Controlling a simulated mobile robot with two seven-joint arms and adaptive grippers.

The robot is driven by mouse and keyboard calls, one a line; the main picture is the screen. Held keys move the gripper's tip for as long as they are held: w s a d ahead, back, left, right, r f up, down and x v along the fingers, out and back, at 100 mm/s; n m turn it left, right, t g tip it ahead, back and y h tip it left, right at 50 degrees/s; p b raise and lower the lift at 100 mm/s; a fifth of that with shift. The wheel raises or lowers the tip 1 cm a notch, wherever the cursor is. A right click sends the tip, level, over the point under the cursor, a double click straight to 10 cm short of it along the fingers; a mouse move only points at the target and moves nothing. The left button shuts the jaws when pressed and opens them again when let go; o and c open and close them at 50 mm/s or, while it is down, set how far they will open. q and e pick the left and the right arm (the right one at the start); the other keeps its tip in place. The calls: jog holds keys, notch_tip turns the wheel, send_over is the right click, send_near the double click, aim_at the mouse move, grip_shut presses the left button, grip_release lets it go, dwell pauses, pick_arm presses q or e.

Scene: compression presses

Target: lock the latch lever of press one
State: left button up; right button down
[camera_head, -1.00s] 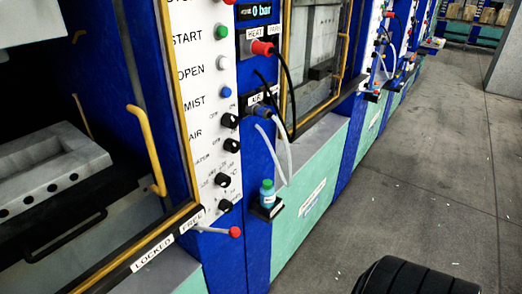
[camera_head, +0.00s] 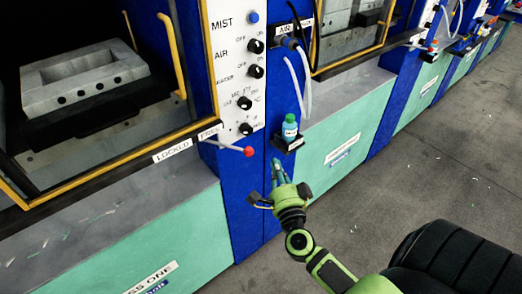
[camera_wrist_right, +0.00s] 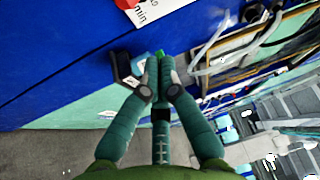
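The latch lever of press one (camera_head: 228,147) is a thin pale rod with a red ball end. It points right from the front rail, just below the FREE label (camera_head: 208,133); the LOCKED label (camera_head: 172,151) is left of that. My right gripper (camera_head: 276,165) is below and right of the red ball, apart from it in the picture, pointing up near the bottle shelf. In the right wrist view my right gripper (camera_wrist_right: 158,65) has its fingertips together, with nothing seen held. A red piece at that view's top edge is cut off; I cannot tell what it is. My left gripper is out of view.
A blue-green bottle (camera_head: 290,128) stands on a small dark shelf (camera_head: 287,144) close above my right fingertips. White hoses (camera_head: 302,85) hang beside it. A yellow handle (camera_head: 172,56) is on the press door frame. Grey floor (camera_head: 400,180) is open at the right.

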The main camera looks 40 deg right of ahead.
jog(key=p+x, duration=0.1)
jog(key=x, duration=0.9)
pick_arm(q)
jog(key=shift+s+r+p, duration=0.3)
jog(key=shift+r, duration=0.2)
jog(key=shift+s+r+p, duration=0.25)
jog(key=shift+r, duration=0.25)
pick_arm(e)
jog(key=a, duration=0.2)
jog(key=s+a+f, duration=0.1)
jog(key=shift+s+a, duration=0.1)
jog(key=shift+a, duration=0.25)
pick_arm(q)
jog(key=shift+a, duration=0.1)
